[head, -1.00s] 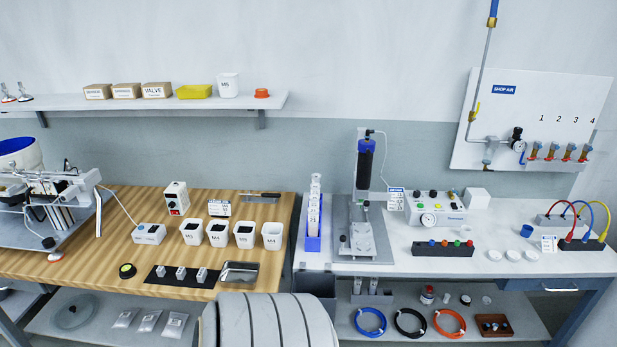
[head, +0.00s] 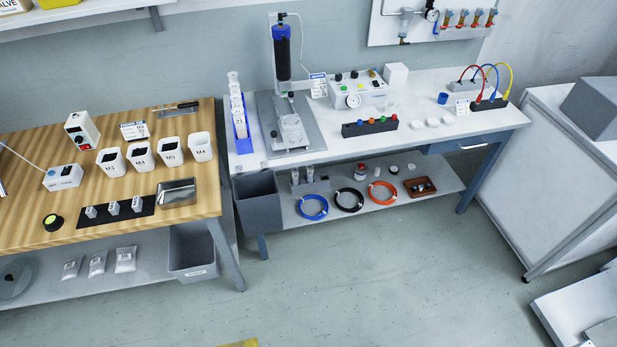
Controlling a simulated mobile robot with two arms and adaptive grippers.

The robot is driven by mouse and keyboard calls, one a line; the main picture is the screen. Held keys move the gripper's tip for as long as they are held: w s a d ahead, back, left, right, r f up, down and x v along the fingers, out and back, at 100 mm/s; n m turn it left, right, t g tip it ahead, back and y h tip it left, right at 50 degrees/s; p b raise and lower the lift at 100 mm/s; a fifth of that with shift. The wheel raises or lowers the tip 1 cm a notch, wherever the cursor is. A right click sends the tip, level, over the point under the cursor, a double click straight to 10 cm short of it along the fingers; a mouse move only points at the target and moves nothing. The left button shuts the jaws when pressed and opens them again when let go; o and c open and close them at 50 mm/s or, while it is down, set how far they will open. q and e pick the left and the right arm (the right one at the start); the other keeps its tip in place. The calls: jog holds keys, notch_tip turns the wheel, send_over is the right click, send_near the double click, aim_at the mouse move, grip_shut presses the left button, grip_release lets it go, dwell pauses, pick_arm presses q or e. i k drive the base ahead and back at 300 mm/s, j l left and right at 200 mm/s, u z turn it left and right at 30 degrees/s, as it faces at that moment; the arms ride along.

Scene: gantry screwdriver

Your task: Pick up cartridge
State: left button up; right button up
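A black cylinder with a blue cap (head: 282,58), perhaps a larger cartridge, is mounted upright on a grey stand (head: 318,135) beside the rack. Two small pale tubes, possibly cartridges too, stand in a grey holder (head: 311,187) on the lower shelf. Neither of my grippers is in view.
A wooden bench (head: 95,218) stands left. A grey bin (head: 258,203) hangs at the white bench's front left. The floor (head: 370,280) ahead is mostly clear.

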aim_at(310, 168)
jog(key=i+j+z, duration=0.2)
jog(key=i, duration=0.45)
jog(key=i+l+z, duration=0.35)
jog(key=i+l, duration=0.5)
